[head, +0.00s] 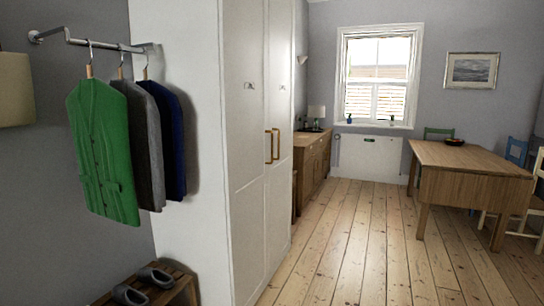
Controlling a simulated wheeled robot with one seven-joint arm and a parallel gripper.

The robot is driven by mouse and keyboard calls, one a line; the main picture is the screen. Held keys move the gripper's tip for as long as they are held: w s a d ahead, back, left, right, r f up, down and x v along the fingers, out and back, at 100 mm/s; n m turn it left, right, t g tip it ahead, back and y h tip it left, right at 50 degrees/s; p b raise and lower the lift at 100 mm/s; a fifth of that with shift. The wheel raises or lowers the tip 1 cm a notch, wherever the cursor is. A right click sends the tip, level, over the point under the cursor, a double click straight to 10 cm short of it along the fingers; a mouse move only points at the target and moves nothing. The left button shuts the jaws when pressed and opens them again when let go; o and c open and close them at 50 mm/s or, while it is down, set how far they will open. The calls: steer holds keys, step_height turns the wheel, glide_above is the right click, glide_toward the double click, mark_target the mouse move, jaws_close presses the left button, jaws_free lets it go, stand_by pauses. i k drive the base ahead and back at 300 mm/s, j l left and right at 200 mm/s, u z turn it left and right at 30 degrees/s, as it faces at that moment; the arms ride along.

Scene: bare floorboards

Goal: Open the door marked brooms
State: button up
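A tall white wardrobe with two doors stands left of centre in the head view. Its left door (247,200) and right door (279,180) look shut. Each door has a small label, the left label (250,86) and the right label (282,88), both too small to read, so I cannot tell which one is marked brooms. Two brass handles (272,146) stand side by side where the doors meet. My gripper is not in view.
Clothes (105,150) hang from a rail at left, above a slatted shoe bench (165,290). A wooden sideboard (312,158) stands beyond the wardrobe. A drop-leaf table (470,165) and chairs are at right. The floorboards (365,240) in the middle are clear.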

mark_target(281, 12)
steer(key=i+l, duration=0.15)
steer(key=i, duration=0.3)
steer(key=i+l, duration=0.2)
steer(key=i, duration=0.25)
steer(key=i+l, duration=0.15)
steer(key=i, duration=0.3)
steer(key=z, duration=0.05)
